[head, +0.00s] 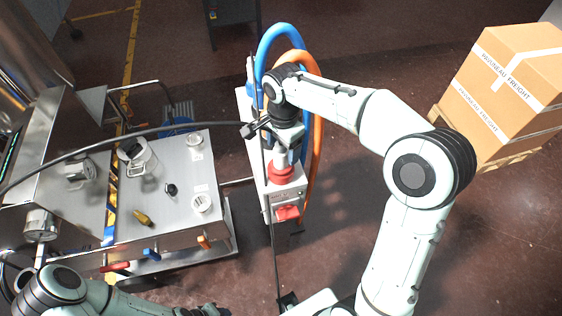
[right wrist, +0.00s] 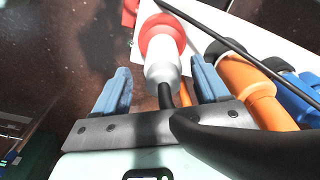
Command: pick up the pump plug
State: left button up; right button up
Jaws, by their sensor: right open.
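The pump plug is a white and red plug with a black cable, pointing down at a white box. In the right wrist view the plug (right wrist: 162,50) lies between and just beyond the two blue fingers of my right gripper (right wrist: 162,80). The gripper is open, with a gap on both sides of the plug. In the head view the plug's red end (head: 281,173) shows below my right gripper (head: 285,145), at the top of the white box (head: 284,195). Whether it sits in a socket is hard to tell. My left gripper is not in view.
A blue hose (head: 277,38) and an orange hose (head: 316,130) run close beside the plug. A black cable (head: 185,128) crosses above the steel table (head: 170,215), which holds several small items. Cardboard boxes (head: 510,75) stand on a pallet at right.

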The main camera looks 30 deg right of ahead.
aim_at(279, 165)
jog(key=f, duration=0.4)
jog(key=shift+w+a+f, duration=0.1)
jog(key=shift+w+f, duration=0.1)
jog(key=c, duration=1.2)
jog(key=shift+c, duration=0.7)
jog(key=shift+r, duration=0.1)
